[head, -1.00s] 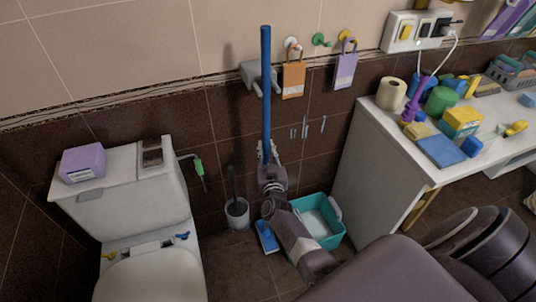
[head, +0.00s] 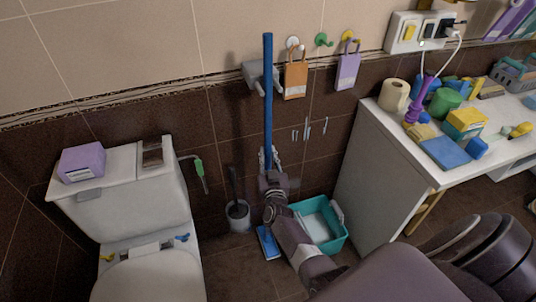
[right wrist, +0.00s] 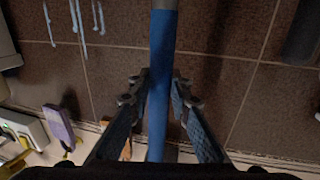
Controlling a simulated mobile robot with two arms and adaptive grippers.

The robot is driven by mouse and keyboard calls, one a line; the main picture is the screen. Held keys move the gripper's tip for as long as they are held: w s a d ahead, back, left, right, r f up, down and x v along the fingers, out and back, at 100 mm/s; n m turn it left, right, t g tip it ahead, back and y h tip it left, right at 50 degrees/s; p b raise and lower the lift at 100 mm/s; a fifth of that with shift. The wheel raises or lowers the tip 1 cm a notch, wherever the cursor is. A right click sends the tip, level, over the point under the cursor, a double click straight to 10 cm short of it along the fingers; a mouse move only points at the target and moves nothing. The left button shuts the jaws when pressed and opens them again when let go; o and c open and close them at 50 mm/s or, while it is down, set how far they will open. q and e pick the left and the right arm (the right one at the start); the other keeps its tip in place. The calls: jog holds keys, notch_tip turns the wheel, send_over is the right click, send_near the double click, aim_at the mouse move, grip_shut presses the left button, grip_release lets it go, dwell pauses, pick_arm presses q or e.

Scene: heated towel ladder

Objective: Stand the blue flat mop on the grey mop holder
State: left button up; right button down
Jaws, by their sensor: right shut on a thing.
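The blue flat mop (head: 268,110) stands nearly upright by the tiled wall. Its blue pad (head: 268,243) is low down, just above or on the floor; I cannot tell which. The grey mop holder (head: 253,75) is on the wall, and the upper handle crosses in front of it. I cannot tell whether they touch. My right gripper (head: 268,160) is shut on the handle, well below the holder. In the right wrist view, the fingers of my right gripper (right wrist: 158,88) lie on both sides of the handle (right wrist: 158,110). My left gripper is not in view.
An orange tag (head: 295,80) and a purple tag (head: 347,71) hang on hooks right of the holder. A toilet brush pot (head: 238,216) and a teal basin (head: 330,242) flank the pad. The toilet (head: 140,215) is left; a cluttered white counter (head: 380,170) is right.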

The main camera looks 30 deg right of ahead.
jog(key=shift+w+f+b, duration=0.1)
jog(key=shift+f+b, duration=0.2)
jog(key=shift+b, duration=0.1)
jog(key=shift+r, duration=0.1)
jog(key=c, duration=1.7)
grip_release()
jog(key=shift+f, duration=0.4)
jog(key=shift+r, duration=0.1)
jog(key=v, duration=0.3)
jog(key=d+v, duration=0.1)
jog(key=v, duration=0.2)
jog(key=s+d+v, duration=0.1)
jog(key=v, duration=0.3)
jog(key=shift+a, duration=0.1)
